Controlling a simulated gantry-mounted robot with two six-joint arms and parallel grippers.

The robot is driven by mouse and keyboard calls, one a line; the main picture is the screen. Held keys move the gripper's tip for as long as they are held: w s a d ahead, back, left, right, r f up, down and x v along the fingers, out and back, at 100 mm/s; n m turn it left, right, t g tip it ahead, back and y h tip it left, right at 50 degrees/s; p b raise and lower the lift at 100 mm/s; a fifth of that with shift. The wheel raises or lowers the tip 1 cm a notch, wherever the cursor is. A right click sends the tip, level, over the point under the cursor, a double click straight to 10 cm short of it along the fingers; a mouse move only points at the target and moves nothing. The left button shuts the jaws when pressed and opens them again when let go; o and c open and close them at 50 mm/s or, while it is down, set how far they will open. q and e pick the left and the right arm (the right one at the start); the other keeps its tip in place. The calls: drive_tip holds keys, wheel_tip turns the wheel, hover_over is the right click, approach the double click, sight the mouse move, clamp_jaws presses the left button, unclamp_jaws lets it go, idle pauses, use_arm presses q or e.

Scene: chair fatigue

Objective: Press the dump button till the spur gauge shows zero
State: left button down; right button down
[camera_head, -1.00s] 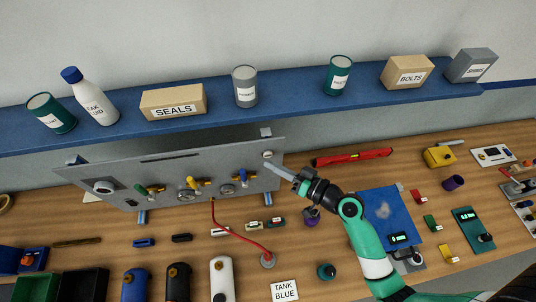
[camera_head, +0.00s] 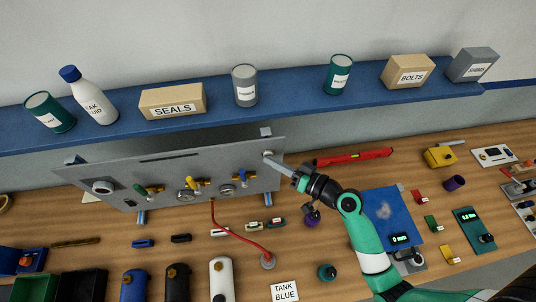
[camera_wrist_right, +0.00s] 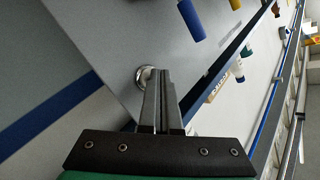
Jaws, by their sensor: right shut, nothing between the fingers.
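The grey upright panel (camera_head: 160,172) carries green, yellow and blue valve handles and small round gauges. One gauge (camera_head: 227,190) is near the blue handle, another (camera_head: 186,196) near the yellow one; their needles are too small to read. A round metal-rimmed button (camera_head: 267,153) is at the panel's upper right corner. It also shows in the right wrist view (camera_wrist_right: 142,75), partly behind the fingertips. My right gripper (camera_head: 270,159) is shut and empty, its tips at the button; I cannot tell whether they touch or press it. My left gripper is out of view.
A blue shelf (camera_head: 305,103) with cans and boxes runs above the panel. A red hose (camera_head: 238,236) hangs from the panel to the bench. A red level (camera_head: 354,157) lies right of the panel. Several tanks stand in front.

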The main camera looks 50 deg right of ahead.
drive_tip(key=shift+w+d, duration=0.1)
idle(0.5)
drive_tip(key=shift+s+a, duration=0.5)
drive_tip(key=shift+s, duration=0.15)
drive_tip(key=s+a, duration=0.1)
drive_tip(key=s, duration=0.1)
drive_tip(key=s+a, duration=0.2)
drive_tip(key=shift+p, duration=0.3)
drive_tip(key=shift+w+a, duration=0.1)
idle(0.6)
